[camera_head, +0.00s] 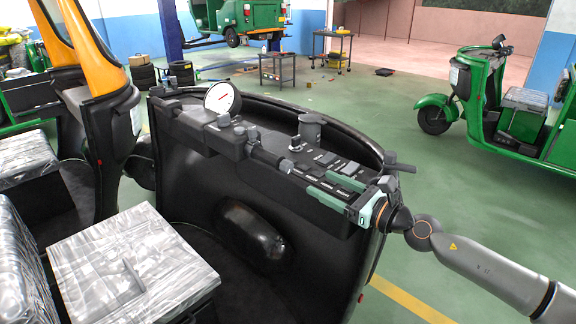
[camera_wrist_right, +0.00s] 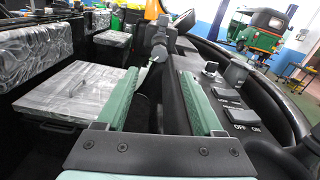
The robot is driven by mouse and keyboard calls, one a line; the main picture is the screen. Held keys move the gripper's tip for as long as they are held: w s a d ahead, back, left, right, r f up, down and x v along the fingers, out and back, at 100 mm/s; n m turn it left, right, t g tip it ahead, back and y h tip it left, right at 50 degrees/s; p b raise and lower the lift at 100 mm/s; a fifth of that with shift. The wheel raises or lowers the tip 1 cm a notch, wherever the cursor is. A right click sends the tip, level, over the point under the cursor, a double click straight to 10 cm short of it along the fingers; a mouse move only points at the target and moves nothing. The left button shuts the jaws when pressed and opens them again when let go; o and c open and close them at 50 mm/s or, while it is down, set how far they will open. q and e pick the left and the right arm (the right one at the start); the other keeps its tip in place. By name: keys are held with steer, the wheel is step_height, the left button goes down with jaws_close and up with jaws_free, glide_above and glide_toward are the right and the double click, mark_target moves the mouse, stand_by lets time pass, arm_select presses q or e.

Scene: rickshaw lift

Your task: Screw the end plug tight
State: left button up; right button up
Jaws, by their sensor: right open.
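My right gripper (camera_head: 322,185) has green fingers, spread apart and pointing along the bar toward that end. In the wrist view the space between the right fingers (camera_wrist_right: 158,85) holds nothing, and the grey piece lies beyond the tips. My left gripper is not in view.
A switch panel (camera_head: 335,164) with ON/OFF labels lies close beside the right fingers. A round white gauge (camera_head: 222,97) and a dark knob (camera_head: 310,128) stand on the dashboard. A plastic-wrapped seat (camera_head: 135,268) is at lower left. Other green rickshaws (camera_head: 500,100) stand farther off.

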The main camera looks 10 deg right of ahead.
mark_target(290, 167)
steer(key=x, duration=1.1)
steer(key=shift+c, duration=0.4)
steer(key=shift+s, duration=0.1)
jaws_close()
